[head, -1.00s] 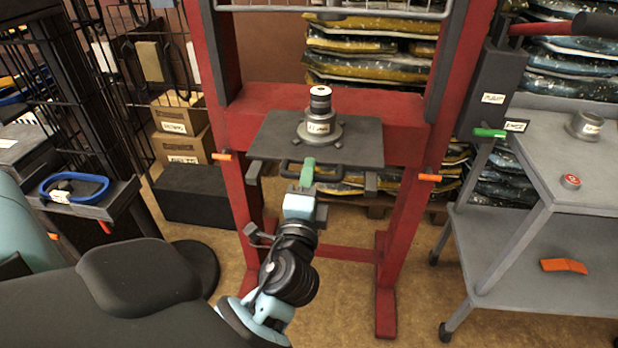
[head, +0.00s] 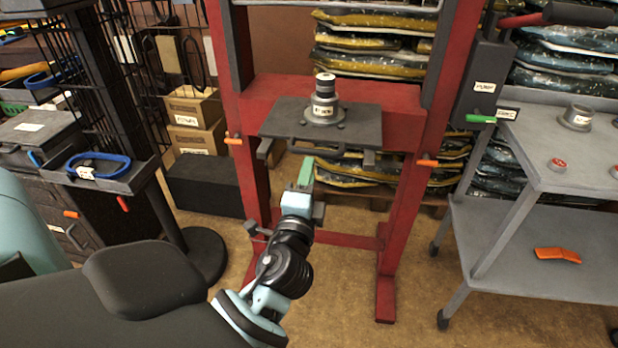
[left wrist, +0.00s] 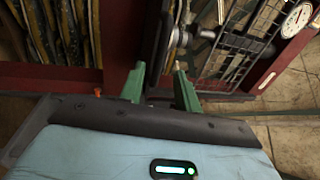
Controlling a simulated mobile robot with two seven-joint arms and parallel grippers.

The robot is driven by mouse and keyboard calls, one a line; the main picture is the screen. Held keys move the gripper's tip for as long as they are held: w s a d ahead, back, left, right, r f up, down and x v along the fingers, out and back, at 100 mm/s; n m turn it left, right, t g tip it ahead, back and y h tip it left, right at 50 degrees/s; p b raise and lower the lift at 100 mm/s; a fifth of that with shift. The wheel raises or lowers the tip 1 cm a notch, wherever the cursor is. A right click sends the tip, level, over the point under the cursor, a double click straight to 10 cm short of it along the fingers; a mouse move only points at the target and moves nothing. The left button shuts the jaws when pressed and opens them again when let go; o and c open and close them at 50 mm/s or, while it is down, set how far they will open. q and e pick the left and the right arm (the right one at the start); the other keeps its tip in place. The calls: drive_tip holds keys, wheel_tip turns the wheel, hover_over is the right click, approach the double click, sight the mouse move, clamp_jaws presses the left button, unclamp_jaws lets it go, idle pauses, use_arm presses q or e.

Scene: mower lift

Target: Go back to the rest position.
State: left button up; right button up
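My left gripper (head: 306,172) is in front of the red press frame (head: 400,230), just below the front edge of the dark plate (head: 365,122). In the left wrist view its two green fingers (left wrist: 160,88) stand apart with nothing visibly held between them. The plate has a dark handle bar (head: 318,150) along its front, and the gripper looks apart from it. A grey stepped cylinder with a label (head: 325,105) stands upright on the plate. My right gripper is not in view.
At the left, a small tray holds a blue ring-shaped item (head: 98,157). Floor shows clear between frame and cart.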

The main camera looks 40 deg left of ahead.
use_arm(q)
drive_tip(key=shift+s+d, duration=0.2)
drive_tip(key=shift+s, duration=0.15)
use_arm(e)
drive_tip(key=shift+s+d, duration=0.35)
use_arm(q)
drive_tip(key=shift+f, duration=0.1)
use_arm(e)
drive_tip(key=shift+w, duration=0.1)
